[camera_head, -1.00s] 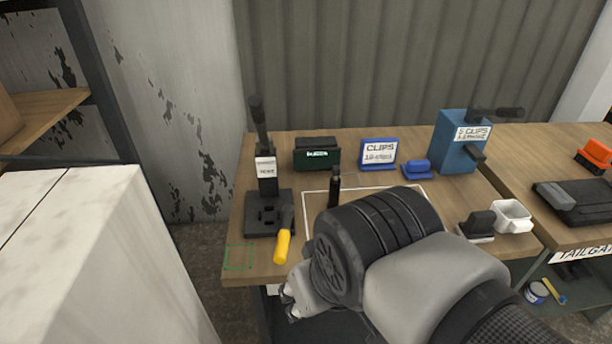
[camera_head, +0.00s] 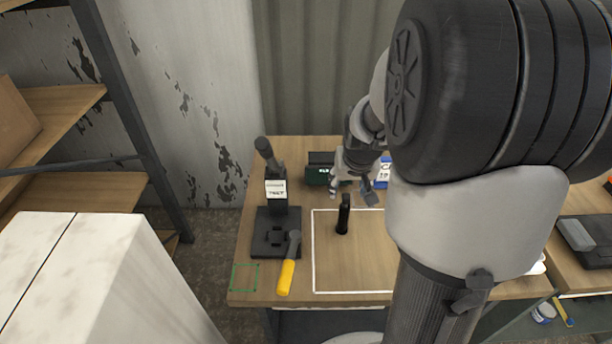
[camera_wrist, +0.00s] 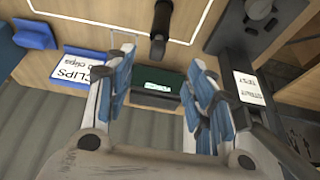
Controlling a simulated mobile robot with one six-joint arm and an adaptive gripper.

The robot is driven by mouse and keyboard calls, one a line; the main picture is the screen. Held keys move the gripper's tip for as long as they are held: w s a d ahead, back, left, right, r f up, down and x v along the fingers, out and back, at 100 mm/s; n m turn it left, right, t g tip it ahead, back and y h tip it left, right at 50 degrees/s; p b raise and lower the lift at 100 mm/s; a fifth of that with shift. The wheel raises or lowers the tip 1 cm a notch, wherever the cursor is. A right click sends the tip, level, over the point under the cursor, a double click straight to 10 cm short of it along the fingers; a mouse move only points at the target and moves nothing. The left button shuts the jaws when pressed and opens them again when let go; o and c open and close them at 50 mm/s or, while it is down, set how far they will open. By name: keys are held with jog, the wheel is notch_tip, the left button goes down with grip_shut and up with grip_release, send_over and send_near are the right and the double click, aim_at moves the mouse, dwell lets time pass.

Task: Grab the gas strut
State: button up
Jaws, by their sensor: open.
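A slim black upright cylinder (camera_head: 343,214), which looks like the gas strut, stands on the bench inside a white outlined rectangle.
A black lever fixture (camera_head: 272,232) labelled TEST stands left of the outline, with a yellow-handled tool (camera_head: 287,275) beside it. The outlined area's front is clear.

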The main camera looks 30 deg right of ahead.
aim_at(345, 197)
jog(key=b+x, duration=0.1)
jog(key=x, duration=0.6)
jog(key=shift+b, duration=0.3)
jog(key=shift+b+x, duration=0.95)
jog(key=shift+x, duration=1.8)
jog(key=shift+d+r, duration=0.1)
jog(key=shift+d, duration=0.05)
jog(key=shift+s, duration=0.1)
grip_shut()
